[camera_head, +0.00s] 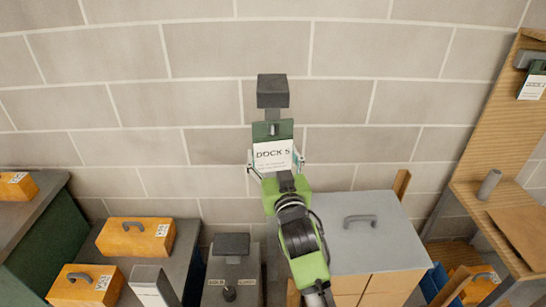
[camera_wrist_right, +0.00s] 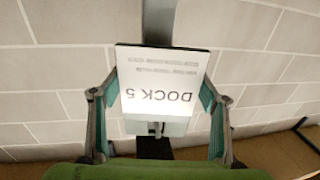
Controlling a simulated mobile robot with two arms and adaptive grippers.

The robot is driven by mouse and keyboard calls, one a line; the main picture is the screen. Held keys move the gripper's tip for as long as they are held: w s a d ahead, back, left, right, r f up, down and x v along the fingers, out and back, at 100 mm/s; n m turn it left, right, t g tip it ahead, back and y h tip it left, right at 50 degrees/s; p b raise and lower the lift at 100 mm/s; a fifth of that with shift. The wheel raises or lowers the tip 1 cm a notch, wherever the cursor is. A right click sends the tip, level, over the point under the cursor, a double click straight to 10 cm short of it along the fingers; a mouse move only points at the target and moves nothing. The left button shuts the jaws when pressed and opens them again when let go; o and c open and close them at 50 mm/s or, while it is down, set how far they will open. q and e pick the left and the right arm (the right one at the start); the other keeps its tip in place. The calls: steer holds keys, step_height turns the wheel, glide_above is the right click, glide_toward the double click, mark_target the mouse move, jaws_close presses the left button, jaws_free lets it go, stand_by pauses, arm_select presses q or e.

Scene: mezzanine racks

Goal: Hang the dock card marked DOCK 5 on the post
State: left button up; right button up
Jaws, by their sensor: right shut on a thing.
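The dock card (camera_head: 272,156) is a white sheet printed DOCK 5 with a dark green top edge. It shows upside down in the wrist view (camera_wrist_right: 163,85). My right gripper (camera_head: 276,162) is shut on it, with one finger along each side edge. A dark grey block (camera_head: 272,91) stands directly above the card in the head view; it looks like the head of the post. In the wrist view a grey upright bar (camera_wrist_right: 157,22) runs behind the card. Whether the card touches or hangs on it I cannot tell. My left gripper is out of view.
Another card (camera_head: 533,86) hangs on a wooden rack (camera_head: 500,125) at the right. Below are a grey-topped cabinet (camera_head: 372,255), a grey box marked HOLD (camera_head: 232,275) and orange boxes (camera_head: 136,237). The block wall (camera_head: 400,80) behind is bare on both sides of the card.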

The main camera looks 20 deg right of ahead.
steer(key=shift+w+d+f, duration=0.15)
steer(key=shift+w+f, duration=0.05)
steer(key=shift+w, duration=0.25)
stand_by(0.3)
stand_by(0.6)
steer(key=shift+f, duration=0.15)
stand_by(0.4)
steer(key=shift+f, duration=0.35)
stand_by(0.6)
stand_by(0.3)
steer(key=o, duration=1.2)
steer(key=shift+o, duration=0.2)
